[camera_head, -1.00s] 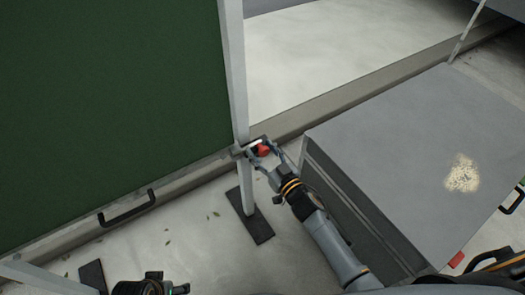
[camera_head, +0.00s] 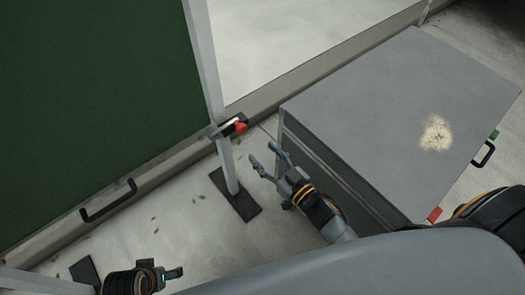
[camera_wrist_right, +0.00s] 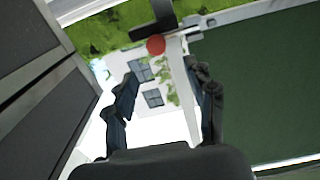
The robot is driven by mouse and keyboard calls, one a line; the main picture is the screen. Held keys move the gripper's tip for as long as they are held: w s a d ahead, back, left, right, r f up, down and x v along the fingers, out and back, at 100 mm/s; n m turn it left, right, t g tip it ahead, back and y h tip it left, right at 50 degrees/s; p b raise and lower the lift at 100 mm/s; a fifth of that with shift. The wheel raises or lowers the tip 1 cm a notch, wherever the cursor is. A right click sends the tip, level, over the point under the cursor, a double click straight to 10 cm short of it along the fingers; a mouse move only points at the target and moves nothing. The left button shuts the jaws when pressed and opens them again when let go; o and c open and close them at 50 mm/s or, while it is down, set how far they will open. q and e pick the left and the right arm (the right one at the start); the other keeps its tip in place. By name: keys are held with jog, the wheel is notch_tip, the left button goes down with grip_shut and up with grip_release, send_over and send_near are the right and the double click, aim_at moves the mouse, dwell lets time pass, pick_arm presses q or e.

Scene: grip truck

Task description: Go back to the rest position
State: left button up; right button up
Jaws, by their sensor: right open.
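My right gripper (camera_head: 264,160) is open and empty. It stands a little to the right of and below the red-tipped device (camera_head: 239,127) on the pale post (camera_head: 227,165), apart from it. In the right wrist view the open fingers (camera_wrist_right: 165,90) frame the post (camera_wrist_right: 183,90), and the red knob (camera_wrist_right: 156,45) shows beyond the fingertips with nothing between them. My left gripper (camera_head: 172,273) is at the bottom left of the head view, small and seen from behind. I cannot tell whether its fingers are open or shut.
A large green panel (camera_head: 90,100) with a black handle (camera_head: 108,201) fills the left. A grey cabinet (camera_head: 380,110) stands close to the right of my right gripper. The post has a dark foot plate (camera_head: 236,195).

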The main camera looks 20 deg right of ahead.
dwell(0.4)
jog(key=s+d+f+m+g+h, duration=0.3)
jog(key=s+d+f+g+h, duration=0.1)
jog(key=d+f+g+h, duration=0.25)
pick_arm(q)
jog(key=s+a+f+g+p, duration=0.1)
jog(key=s+f+p, duration=0.9)
jog(key=p, duration=0.4)
jog(key=s+a+f+g+p, duration=0.1)
jog(key=s+a+p, duration=0.1)
jog(key=s+p, duration=0.3)
jog(key=s, duration=0.4)
jog(key=shift+s+a+f+p, duration=0.15)
jog(key=shift+s+f+p, duration=0.1)
jog(key=shift+s+p, duration=0.15)
pick_arm(e)
jog(key=s+f+g, duration=0.3)
jog(key=s+f, duration=0.2)
jog(key=s, duration=0.6)
jog(key=s+d+f+n+g, duration=0.1)
jog(key=s+f+g, duration=0.2)
jog(key=s, duration=0.9)
jog(key=s+f+g, duration=0.3)
jog(key=s+f, duration=0.5)
jog(key=s, duration=0.3)
jog(key=shift+s+d+f, duration=0.15)
jog(key=shift+s+f, duration=0.05)
jog(key=shift+f, duration=0.15)
jog(key=shift+g, duration=0.25)
